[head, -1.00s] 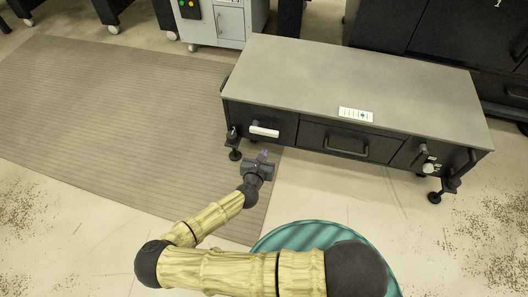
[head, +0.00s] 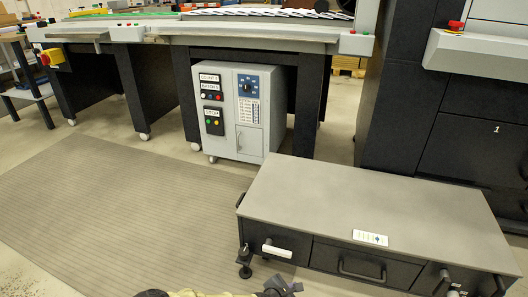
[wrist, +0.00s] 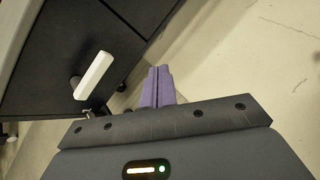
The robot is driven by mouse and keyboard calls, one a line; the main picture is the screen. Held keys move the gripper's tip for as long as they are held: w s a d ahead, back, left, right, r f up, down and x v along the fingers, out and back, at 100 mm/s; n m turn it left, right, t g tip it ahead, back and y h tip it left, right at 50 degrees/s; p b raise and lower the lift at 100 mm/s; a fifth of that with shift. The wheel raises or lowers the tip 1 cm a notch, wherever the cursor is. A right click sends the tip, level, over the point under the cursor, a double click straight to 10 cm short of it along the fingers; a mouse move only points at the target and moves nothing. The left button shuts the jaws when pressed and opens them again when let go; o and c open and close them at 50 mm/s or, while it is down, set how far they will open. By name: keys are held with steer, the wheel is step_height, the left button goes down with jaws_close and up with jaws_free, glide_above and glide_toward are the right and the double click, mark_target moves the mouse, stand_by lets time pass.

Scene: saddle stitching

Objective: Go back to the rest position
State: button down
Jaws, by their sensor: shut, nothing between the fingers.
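My gripper (wrist: 158,85) shows in the wrist view with its two purple fingers together and nothing between them. In the head view only the dark top of my gripper (head: 280,286) shows at the bottom edge, in front of the left end of a low black cabinet (head: 352,205) with a grey top. In the wrist view the gripper is apart from a white drawer handle (wrist: 94,76) on the cabinet's black front, which lies to its left. Most of my arm is below the head view.
A grey control box (head: 247,140) with buttons stands under a long machine table (head: 200,32) at the back. A tall black machine (head: 470,130) stands at the right. A ribbed mat (head: 110,200) covers clear floor at the left.

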steer(key=s+d+r+m+g+y+p, duration=0.2)
steer(key=s+r+m+p, duration=0.2)
steer(key=r+m, duration=0.7)
steer(key=s+d+r+m+g+y+p, duration=0.1)
steer(key=s+d+r+m+y+p, duration=0.25)
steer(key=r, duration=1.25)
steer(key=s+d+r+m+g+y+p, duration=0.15)
steer(key=s+r+m+p, duration=0.3)
steer(key=r+m, duration=0.75)
step_height(320, 180, up, 39)
steer(key=n+p, duration=0.2)
steer(key=p, duration=3.5)
steer(key=shift+s+a+r+n+g, duration=0.15)
steer(key=shift+a+r+n+g, duration=0.05)
steer(key=shift+a+n+g, duration=0.2)
